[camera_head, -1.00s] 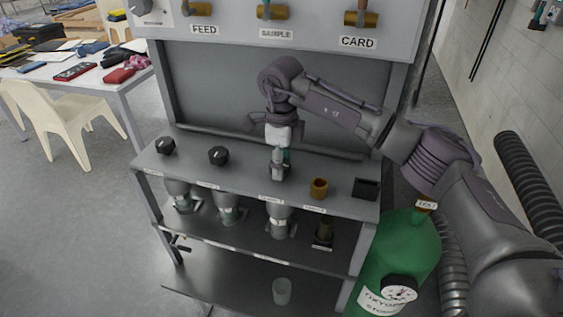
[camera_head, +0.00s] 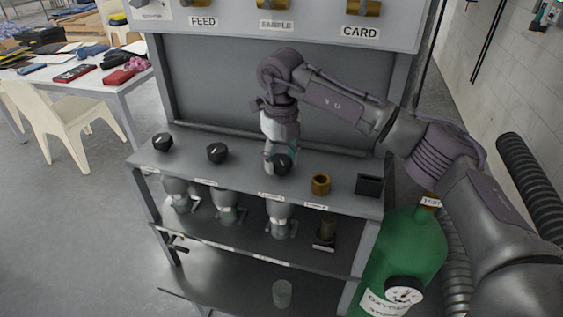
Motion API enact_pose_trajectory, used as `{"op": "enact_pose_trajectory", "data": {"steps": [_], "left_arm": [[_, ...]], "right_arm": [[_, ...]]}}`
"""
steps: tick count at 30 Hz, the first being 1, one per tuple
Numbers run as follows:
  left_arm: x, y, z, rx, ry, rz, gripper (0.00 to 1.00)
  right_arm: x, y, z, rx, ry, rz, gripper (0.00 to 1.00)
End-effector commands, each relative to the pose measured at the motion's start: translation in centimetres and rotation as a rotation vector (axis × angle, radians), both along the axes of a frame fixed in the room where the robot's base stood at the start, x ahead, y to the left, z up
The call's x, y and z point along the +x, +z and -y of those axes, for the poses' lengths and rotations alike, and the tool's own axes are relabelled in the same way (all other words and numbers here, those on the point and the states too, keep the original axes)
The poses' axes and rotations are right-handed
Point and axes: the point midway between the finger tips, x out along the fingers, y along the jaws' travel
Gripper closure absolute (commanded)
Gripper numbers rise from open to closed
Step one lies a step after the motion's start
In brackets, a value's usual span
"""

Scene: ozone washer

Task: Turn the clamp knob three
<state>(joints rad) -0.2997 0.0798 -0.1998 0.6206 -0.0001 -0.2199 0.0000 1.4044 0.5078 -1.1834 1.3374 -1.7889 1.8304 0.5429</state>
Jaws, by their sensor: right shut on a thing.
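Clamp knob three, a black knob (camera_head: 282,166), stands on the grey bench shelf, third from the left. My right gripper (camera_head: 280,160) points down over it from above, with its fingers around the knob and shut on it. The gripper partly hides the knob. Two more black knobs stand to its left: the first (camera_head: 162,142) and the second (camera_head: 217,152). My left gripper is not in view.
A brass fitting (camera_head: 320,184) and a black square holder (camera_head: 368,185) stand right of the knob. Cylindrical glass-like vessels (camera_head: 279,219) sit on the shelf below. A green oxygen tank (camera_head: 408,246) stands at the right. The panel (camera_head: 290,28) overhangs behind.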

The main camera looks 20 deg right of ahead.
Motion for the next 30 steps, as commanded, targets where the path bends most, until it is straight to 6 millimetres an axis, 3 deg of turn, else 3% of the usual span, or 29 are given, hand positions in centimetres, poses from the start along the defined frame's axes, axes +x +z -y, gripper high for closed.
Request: {"op": "enact_pose_trajectory", "data": {"steps": [15,30], "left_arm": [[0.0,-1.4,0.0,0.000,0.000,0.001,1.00],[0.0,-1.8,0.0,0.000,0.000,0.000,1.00]], "right_arm": [[0.1,0.1,-0.1,0.001,-0.441,0.004,0.84],[0.1,0.2,-0.2,0.001,-0.611,0.005,0.84]]}}
